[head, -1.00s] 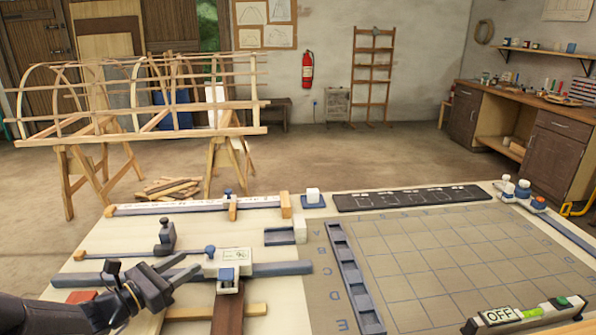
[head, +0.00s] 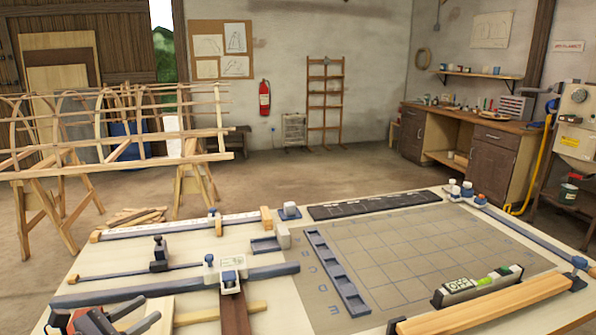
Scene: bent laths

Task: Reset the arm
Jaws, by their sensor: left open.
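My left gripper (head: 112,318) is low in the bottom left corner of the head view, over the near left part of the workbench top (head: 90,268). Its dark fingers are open and hold nothing that I can see; the bottom edge of the picture cuts off much of it. A pale wooden piece (head: 152,318) shows beside it. A grey rail (head: 180,283) with a blue-and-white clamp block (head: 229,278) lies just beyond. My right gripper is out of view.
A gridded mat (head: 400,250) fills the right of the bench, with a slotted grey strip (head: 336,272) on its left side. A level-like device (head: 475,284) and a wooden beam (head: 485,308) lie in front. A lath frame (head: 110,160) stands behind on trestles.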

